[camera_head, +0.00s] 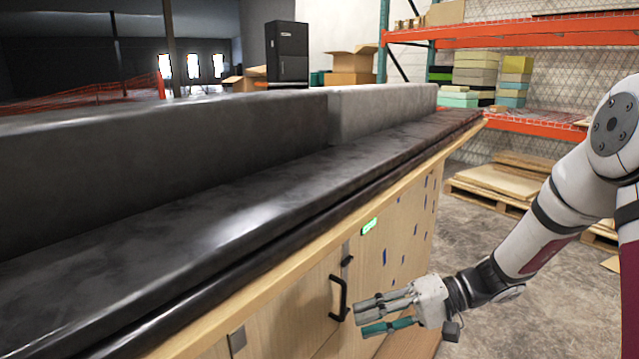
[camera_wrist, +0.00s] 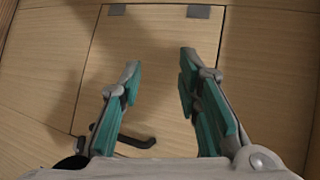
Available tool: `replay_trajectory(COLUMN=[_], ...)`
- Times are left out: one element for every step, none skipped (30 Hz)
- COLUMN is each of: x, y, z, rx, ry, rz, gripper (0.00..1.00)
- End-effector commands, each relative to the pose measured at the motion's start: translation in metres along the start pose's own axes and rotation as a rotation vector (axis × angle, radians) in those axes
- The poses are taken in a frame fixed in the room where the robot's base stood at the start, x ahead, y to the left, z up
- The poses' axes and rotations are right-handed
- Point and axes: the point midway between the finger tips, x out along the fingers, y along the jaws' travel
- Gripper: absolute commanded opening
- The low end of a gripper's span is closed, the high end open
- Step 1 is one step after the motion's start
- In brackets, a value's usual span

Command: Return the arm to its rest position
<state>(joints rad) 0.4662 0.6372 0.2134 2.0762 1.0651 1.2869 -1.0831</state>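My arm (camera_head: 550,228) reaches in from the right, toward the wooden cabinet front. My gripper (camera_head: 360,317) is at the cabinet's lower front, beside and just right of a black door handle (camera_head: 340,300). In the wrist view my gripper (camera_wrist: 160,62) is open, with a wide gap between its teal-padded fingers and nothing between the tips. The handle (camera_wrist: 138,139) shows there low in the picture, partly behind the left finger. I cannot tell whether the finger touches it. The cabinet door (camera_wrist: 155,65) looks closed in both views.
The dark stone counter (camera_head: 230,215) overhangs the cabinet. A lit green panel (camera_head: 369,226) and several small blue marks are on the cabinet front. Orange shelving (camera_head: 510,35) and wooden pallets (camera_head: 505,180) stand behind. Concrete floor (camera_head: 480,240) is open right of the cabinet.

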Motion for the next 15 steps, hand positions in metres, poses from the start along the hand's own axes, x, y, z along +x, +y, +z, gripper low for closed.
replay_trajectory(x=[-0.001,-0.001,-0.002,-0.003,-0.004,-0.005,-0.006,-0.008,-0.01,-0.012,-0.013,-0.016,-0.018,-0.021,-0.024], y=[-0.015,-0.022,-0.03,-0.036,-0.042,-0.049,-0.054,-0.059,-0.065,-0.069,-0.073,-0.077,-0.081,-0.084,-0.087], z=[0.014,0.022,0.033,0.042,0.05,0.062,0.07,0.079,0.091,0.099,0.108,0.119,0.128,0.137,0.148], rx=[-0.011,-0.011,-0.012,-0.011,-0.012,-0.011,-0.011,-0.011,-0.01,-0.01,-0.009,-0.008,-0.007,-0.006,-0.006], ry=[-0.039,-0.059,-0.087,-0.106,-0.124,-0.147,-0.161,-0.176,-0.192,-0.204,-0.214,-0.224,-0.231,-0.236,-0.242], rz=[0.048,0.075,0.112,0.14,0.169,0.208,0.238,0.269,0.31,0.342,0.373,0.415,0.447,0.479,0.522], gripper=[0.31,0.31,0.31,0.31,0.31,0.31,0.31,0.31,0.31,0.31,0.31,0.31,0.31,0.31,0.31])
